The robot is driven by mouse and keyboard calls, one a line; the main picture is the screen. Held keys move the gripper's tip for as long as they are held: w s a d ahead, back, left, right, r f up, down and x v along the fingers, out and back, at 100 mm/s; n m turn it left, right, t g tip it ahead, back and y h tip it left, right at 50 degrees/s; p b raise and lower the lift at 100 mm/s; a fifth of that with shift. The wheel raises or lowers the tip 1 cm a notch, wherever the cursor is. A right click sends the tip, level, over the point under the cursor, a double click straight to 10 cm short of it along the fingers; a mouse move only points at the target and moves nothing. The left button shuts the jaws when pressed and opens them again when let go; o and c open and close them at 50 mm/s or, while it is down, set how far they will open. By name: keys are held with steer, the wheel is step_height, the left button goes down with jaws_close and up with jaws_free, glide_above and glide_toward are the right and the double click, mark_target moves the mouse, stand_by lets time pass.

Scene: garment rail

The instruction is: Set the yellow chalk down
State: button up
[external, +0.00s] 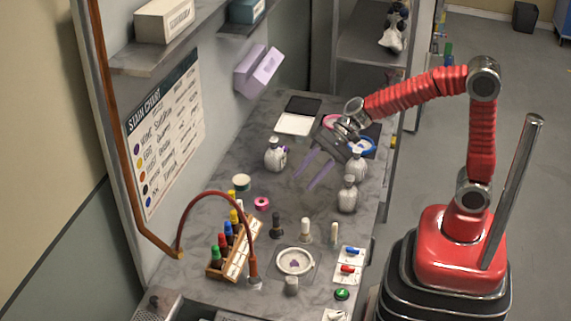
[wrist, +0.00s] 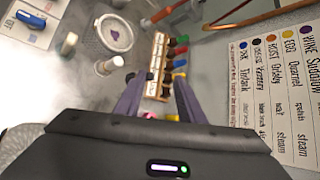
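I cannot make out a yellow chalk in either view. My gripper (external: 304,183) hangs above the middle of the grey worktop, fingers pointing down and toward the wall. In the wrist view its two purple fingers (wrist: 158,85) are apart, with no object visible held between them. Beyond the fingertips is a wooden rack (external: 213,271) of bottles with coloured caps, including yellow; the rack also shows in the wrist view (wrist: 154,72).
Grey-white flasks (external: 348,194) stand near my gripper. A red hose (external: 215,194) arches over the rack. A stain chart (external: 170,140) hangs on the wall.

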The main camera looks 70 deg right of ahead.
steer(key=s+d+n+h, duration=0.4)
steer(key=s+d+n, duration=0.3)
steer(key=s, duration=0.5)
steer(key=s+d+r+n+h, duration=0.1)
steer(key=s+d+n+h, duration=0.3)
steer(key=s, duration=0.9)
steer(key=d+n, duration=0.3)
steer(key=shift+d+r+n+g+h, duration=0.15)
steer(key=shift+d+n+g+h, duration=0.15)
steer(key=shift+g+h, duration=0.1)
